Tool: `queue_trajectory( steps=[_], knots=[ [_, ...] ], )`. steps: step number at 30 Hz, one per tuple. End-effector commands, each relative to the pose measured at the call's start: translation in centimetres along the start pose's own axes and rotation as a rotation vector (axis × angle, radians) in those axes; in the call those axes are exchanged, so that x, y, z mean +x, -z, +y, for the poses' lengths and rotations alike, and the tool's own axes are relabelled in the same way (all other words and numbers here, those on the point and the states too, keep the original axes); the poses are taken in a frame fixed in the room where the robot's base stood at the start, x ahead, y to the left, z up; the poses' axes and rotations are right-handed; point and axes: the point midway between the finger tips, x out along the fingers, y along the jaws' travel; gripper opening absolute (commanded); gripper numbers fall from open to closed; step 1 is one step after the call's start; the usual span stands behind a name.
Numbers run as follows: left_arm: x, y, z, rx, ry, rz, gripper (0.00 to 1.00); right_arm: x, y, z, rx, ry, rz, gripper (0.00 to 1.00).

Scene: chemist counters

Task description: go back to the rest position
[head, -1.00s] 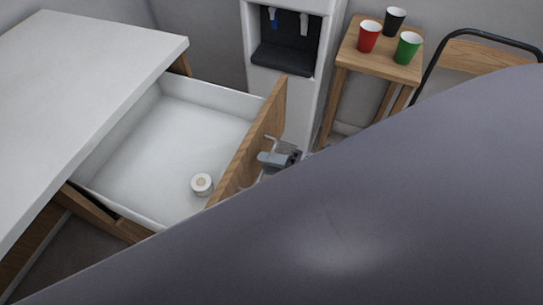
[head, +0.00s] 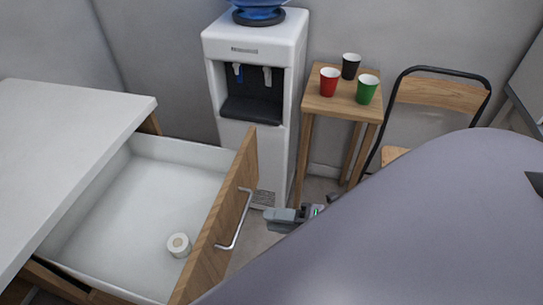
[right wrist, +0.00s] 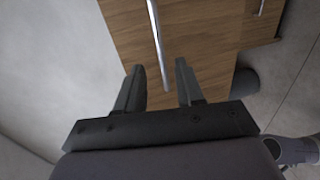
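My right gripper (head: 287,216) is just right of the open drawer's wooden front (head: 222,222) in the head view, apart from its metal handle (head: 237,220). In the right wrist view its two fingers (right wrist: 161,82) are spread with nothing between them, and the handle (right wrist: 157,45) lies beyond the fingertips. My grey arm hides much of the lower right of the head view. My left gripper is not in view.
The drawer (head: 150,195) stands pulled out under the white counter (head: 60,150), holding a small white round item (head: 179,245). A water dispenser (head: 255,150) stands behind. A wooden stool (head: 342,107) holds red, black and green cups. A chair (head: 437,95) stands right of it.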

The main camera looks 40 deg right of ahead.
Motion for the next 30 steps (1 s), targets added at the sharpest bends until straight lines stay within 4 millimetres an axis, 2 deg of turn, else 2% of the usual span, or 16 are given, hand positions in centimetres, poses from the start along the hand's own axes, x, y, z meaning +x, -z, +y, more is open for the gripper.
queue_trajectory(
  steps=[14, 17, 20, 23, 27, 30],
  knots=[
    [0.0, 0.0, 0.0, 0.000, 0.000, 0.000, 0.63, 0.0, 0.0, 0.0, 0.002, -0.001, -0.001, 0.37],
    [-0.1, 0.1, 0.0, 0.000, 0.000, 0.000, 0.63, 0.2, 0.1, 0.0, 0.065, -0.005, -0.033, 0.37],
    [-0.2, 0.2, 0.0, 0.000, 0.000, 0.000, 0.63, 0.5, 0.2, -0.1, 0.267, -0.013, -0.131, 0.37],
    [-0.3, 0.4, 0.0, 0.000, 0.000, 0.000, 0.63, 0.6, 0.6, -0.9, 0.596, -0.020, -0.278, 0.37],
    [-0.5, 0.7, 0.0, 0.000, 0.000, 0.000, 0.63, 0.3, 2.3, -2.9, 1.096, -0.020, -0.472, 0.37],
    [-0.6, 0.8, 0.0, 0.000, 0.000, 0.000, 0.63, 0.0, 4.0, -4.2, 1.388, -0.013, -0.575, 0.37]
  ],
)
